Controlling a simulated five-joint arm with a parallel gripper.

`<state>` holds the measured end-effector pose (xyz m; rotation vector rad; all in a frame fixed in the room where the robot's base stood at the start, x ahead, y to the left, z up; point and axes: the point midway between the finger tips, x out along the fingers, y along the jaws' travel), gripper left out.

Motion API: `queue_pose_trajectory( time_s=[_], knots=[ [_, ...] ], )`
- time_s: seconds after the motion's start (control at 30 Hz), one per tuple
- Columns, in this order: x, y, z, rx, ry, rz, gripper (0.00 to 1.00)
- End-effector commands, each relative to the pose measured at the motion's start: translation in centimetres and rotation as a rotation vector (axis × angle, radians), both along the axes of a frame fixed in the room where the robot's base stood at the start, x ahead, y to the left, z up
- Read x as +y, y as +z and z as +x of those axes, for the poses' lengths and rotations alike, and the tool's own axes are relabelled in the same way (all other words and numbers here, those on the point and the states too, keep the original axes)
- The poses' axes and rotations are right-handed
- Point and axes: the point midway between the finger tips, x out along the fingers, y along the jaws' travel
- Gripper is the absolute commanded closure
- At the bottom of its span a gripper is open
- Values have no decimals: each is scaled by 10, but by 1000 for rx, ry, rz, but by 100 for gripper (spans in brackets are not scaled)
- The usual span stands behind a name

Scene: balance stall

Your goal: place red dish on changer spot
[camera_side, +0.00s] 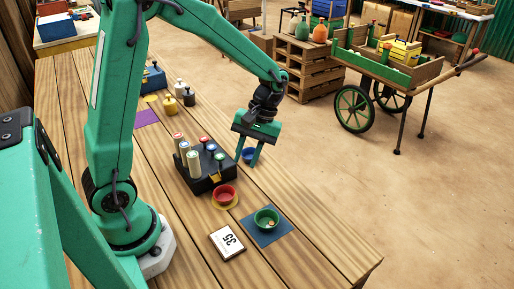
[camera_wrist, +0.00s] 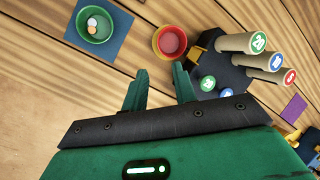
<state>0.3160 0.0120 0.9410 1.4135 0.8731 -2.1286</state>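The red dish (camera_side: 225,192) sits upright on a yellow round mat (camera_side: 223,205) in front of a black block (camera_side: 206,178) with several capped tubes. In the wrist view, the red dish (camera_wrist: 170,42) lies beyond my fingertips and looks empty. My gripper (camera_side: 247,160) is open and empty, pointing down beside the block, apart from the red dish. Its two fingers (camera_wrist: 160,80) show bare wood between them in the wrist view. I cannot tell which marked place is the changer spot.
A green dish (camera_side: 267,217) with coins stands on a blue square (camera_side: 264,236). A white card marked 35 (camera_side: 227,242) lies nearby. A purple square (camera_side: 147,118), small weights (camera_side: 188,97) and a blue box (camera_side: 153,79) lie farther back. The table's right edge is close to my gripper.

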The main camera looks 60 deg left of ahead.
Motion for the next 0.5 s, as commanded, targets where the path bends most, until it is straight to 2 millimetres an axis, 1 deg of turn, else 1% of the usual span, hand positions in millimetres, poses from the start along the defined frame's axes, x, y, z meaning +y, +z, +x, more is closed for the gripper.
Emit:
queue_pose_trajectory(
  time_s=[0.03,0.17,0.5],
  knots=[
    [0,4,2,-1,0,0,72],
    [0,10,4,-1,0,0,72],
    [0,11,4,0,0,0,72]
  ],
)
